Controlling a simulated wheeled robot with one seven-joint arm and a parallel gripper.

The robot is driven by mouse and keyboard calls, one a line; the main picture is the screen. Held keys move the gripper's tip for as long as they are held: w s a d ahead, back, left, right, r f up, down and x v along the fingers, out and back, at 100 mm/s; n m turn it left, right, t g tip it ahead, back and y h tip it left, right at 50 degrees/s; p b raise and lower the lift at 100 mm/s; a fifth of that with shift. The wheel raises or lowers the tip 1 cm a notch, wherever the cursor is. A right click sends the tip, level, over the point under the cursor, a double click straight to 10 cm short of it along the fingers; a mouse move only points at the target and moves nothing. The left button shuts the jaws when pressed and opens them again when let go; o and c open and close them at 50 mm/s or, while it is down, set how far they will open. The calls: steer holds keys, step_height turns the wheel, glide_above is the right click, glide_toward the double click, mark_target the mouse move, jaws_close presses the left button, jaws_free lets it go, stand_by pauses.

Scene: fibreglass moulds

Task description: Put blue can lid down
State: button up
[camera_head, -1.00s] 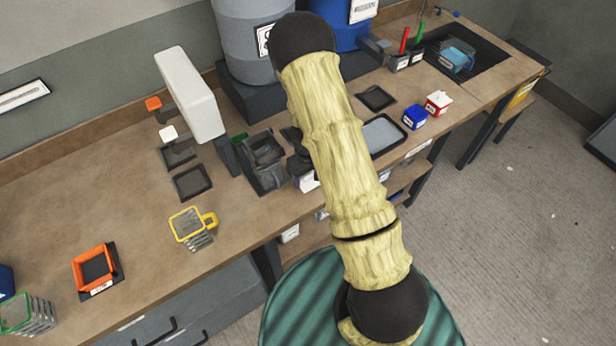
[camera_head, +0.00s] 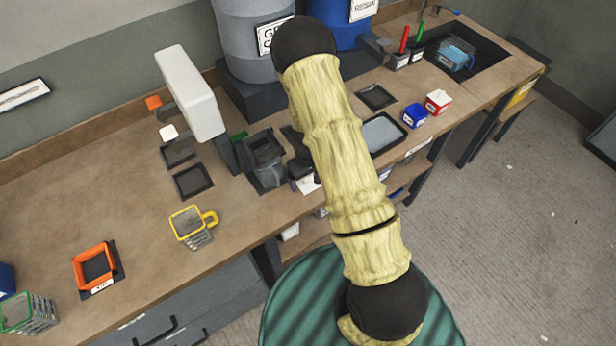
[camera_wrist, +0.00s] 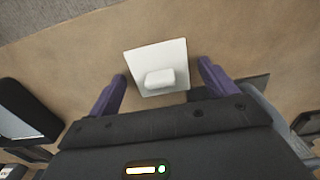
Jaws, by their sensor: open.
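A white square lid (camera_wrist: 137,64) with a pale block-shaped knob (camera_wrist: 160,78) lies on the tan bench top in the wrist view. My gripper (camera_wrist: 161,70) is open, with one purple finger on each side of the lid and a gap at both sides. In the head view the lid (camera_head: 311,185) shows partly behind my arm, beside a purple finger. The blue can (camera_head: 415,116) stands on the bench to the right of my arm, near a red can (camera_head: 438,102). Most of my gripper is hidden in the head view.
A dark grey holder (camera_head: 266,160) stands just left of the lid. A dark-rimmed tray (camera_head: 383,134) lies to the right. A yellow-rimmed basket (camera_head: 190,226) and an orange frame (camera_head: 95,266) stand further left. The bench's front edge is close to the lid.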

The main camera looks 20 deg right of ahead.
mark_target(308, 177)
step_height(308, 177, up, 12)
steer(key=b, duration=0.2)
steer(key=shift+b, duration=0.3)
steer(key=shift+r, duration=0.1)
stand_by(0.5)
steer(key=s+r+m+t, duration=0.2)
steer(key=s+r+m, duration=0.1)
steer(key=s+r, duration=0.9)
steer(key=shift+s+r+m+t, duration=0.2)
steer(key=shift+s+m+t, duration=0.1)
steer(key=shift+s, duration=0.85)
